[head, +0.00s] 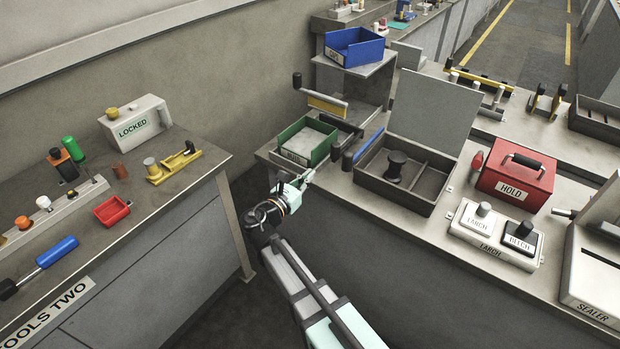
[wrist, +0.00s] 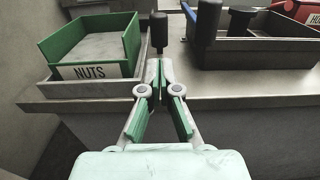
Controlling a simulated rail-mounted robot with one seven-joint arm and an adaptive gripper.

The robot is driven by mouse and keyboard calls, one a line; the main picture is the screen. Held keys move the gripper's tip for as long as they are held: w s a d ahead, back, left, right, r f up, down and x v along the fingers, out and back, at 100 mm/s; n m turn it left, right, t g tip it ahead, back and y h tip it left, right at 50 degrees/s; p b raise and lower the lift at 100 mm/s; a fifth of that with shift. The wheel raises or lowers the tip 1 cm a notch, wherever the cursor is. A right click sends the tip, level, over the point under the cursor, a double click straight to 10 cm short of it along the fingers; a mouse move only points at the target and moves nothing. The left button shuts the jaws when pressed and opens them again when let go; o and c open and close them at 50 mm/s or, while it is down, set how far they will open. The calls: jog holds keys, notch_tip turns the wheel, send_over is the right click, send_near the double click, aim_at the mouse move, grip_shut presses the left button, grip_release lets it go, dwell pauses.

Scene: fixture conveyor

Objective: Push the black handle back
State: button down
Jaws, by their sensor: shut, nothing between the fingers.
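A black upright handle (wrist: 159,30) stands just beyond my fingertips in the wrist view, at the gap to the right of the green NUTS bin. It seems to be the dark post (head: 336,152) beside the green bin in the head view. My gripper (head: 310,176) is shut and empty at the front edge of the bench. In the wrist view my gripper (wrist: 160,68) points towards the handle, with its fingertips below and in front of it. I cannot tell whether they touch. The base of the handle is partly hidden by the fingers.
The green bin (head: 291,155) is on the left. Another black knob (head: 297,80) tops a yellow-barred fixture behind. The red HOLD box (head: 540,185) is farther right.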

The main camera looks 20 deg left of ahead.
aim_at(333, 153)
jog(key=p+x, duration=0.3)
jog(key=x, duration=0.8)
jog(key=shift+s, duration=0.1)
